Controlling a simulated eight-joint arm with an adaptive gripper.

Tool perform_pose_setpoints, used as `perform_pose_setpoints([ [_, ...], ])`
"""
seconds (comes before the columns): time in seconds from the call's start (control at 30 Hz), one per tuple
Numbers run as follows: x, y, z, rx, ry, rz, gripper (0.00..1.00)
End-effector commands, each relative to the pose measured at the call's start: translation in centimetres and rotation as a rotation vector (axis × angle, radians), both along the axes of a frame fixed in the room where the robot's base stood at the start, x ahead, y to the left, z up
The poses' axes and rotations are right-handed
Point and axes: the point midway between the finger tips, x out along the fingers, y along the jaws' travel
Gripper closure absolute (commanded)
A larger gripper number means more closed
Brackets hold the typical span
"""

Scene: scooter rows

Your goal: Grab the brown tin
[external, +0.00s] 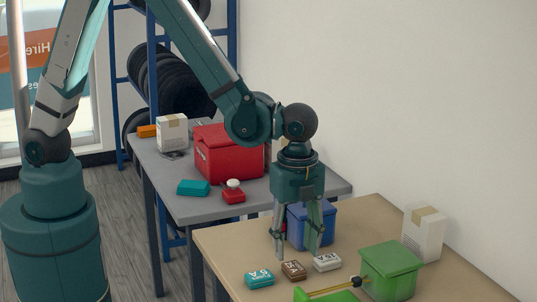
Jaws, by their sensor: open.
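The brown tin (294,271) is a small flat tin with white lettering. It lies on the tan table (222,243) between a teal tin (259,278) on its left and a white tin (327,262) on its right. My gripper (297,252) points straight down with its fingers spread apart and nothing seen between them. Its fingertips appear a little above and behind the brown tin in the picture. The exact gap between fingertips and tin cannot be told from this view.
A blue box (321,226) stands behind my gripper's fingers. A grey table (200,206) behind bears a red box (228,155) and small items.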

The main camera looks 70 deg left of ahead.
Motion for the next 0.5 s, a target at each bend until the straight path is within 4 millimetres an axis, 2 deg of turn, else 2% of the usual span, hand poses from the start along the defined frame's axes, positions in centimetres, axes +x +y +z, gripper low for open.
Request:
perform_pose_setpoints([
  [0.27, 0.0, 0.1, -0.8, 0.000, 0.000, 0.000, 0.57],
  [0.5, 0.0, 0.4, -3.1, 0.000, 0.000, 0.000, 0.57],
])
